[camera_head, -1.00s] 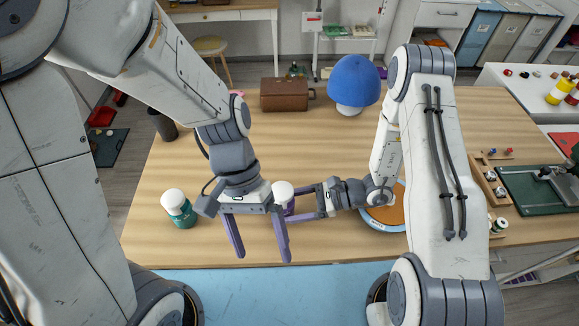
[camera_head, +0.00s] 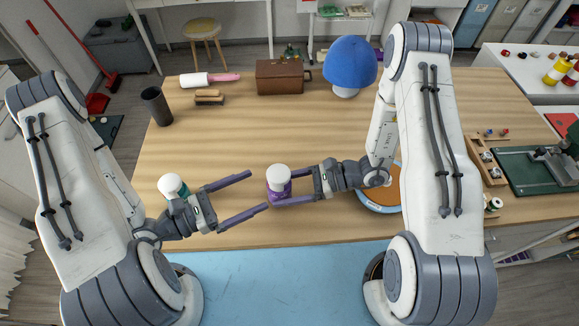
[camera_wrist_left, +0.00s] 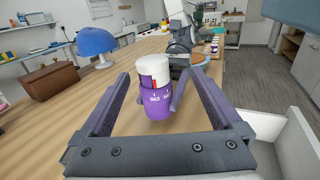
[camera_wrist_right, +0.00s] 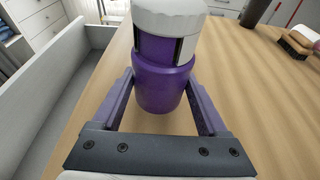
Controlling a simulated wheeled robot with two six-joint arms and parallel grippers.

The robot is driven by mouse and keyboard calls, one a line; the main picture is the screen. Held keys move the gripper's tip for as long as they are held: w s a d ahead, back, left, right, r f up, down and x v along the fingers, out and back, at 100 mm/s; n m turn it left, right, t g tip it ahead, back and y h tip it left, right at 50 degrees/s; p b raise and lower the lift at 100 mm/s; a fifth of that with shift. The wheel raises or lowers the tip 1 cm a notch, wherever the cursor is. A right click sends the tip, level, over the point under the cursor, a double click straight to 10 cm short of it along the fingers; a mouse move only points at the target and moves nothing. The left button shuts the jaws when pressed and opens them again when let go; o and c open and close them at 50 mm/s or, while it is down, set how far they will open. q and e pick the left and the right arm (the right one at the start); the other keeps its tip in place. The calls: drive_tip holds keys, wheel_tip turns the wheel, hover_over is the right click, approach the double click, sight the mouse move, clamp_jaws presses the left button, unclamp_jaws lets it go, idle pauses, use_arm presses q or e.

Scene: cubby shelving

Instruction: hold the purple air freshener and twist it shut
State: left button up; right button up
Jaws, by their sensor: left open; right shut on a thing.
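The purple air freshener (camera_head: 278,188) stands upright at the table's front middle, with a white cap (camera_head: 279,174) on top. Below the cap, a gap with vents shows in the right wrist view (camera_wrist_right: 165,50). My right gripper (camera_head: 284,190) is shut on its purple lower body from the right; the purple body fills the space between the fingers (camera_wrist_right: 163,88). My left gripper (camera_head: 258,191) is open and empty, level and pointing right, with its fingertips just left of the air freshener. In the left wrist view, the air freshener (camera_wrist_left: 156,100) appears ahead between the open fingers.
A teal bottle with a white cap (camera_head: 173,186) stands behind my left wrist. A brown case (camera_head: 283,77), blue mushroom-shaped lamp (camera_head: 350,68), brush (camera_head: 209,97) and dark cup (camera_head: 156,106) are at the back. A round orange-topped object (camera_head: 380,197) lies under my right arm. The table's middle is clear.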

sight(288, 169)
use_arm(q)
drive_tip(key=shift+n+t+y, duration=0.3)
drive_tip(key=shift+n+t, duration=0.2)
drive_tip(key=shift+n, duration=0.1)
drive_tip(key=shift+w+a+x, duration=0.1)
drive_tip(key=shift+w+x, duration=0.05)
drive_tip(key=shift+x, duration=1.8)
drive_tip(key=shift+w+a+x, duration=0.1)
drive_tip(key=shift+x, duration=1.8)
drive_tip(key=shift+w+x, duration=0.15)
drive_tip(key=shift+x, duration=1.8)
drive_tip(key=shift+f, duration=0.25)
drive_tip(key=c, duration=1.4)
drive_tip(key=shift+m+g, duration=0.3)
drive_tip(key=shift+g, duration=0.1)
drive_tip(key=shift+s+m+g+h, duration=0.2)
drive_tip(key=shift+m+g+h, duration=0.3)
drive_tip(key=shift+g+h, duration=0.15)
drive_tip(key=shift+d, duration=0.1)
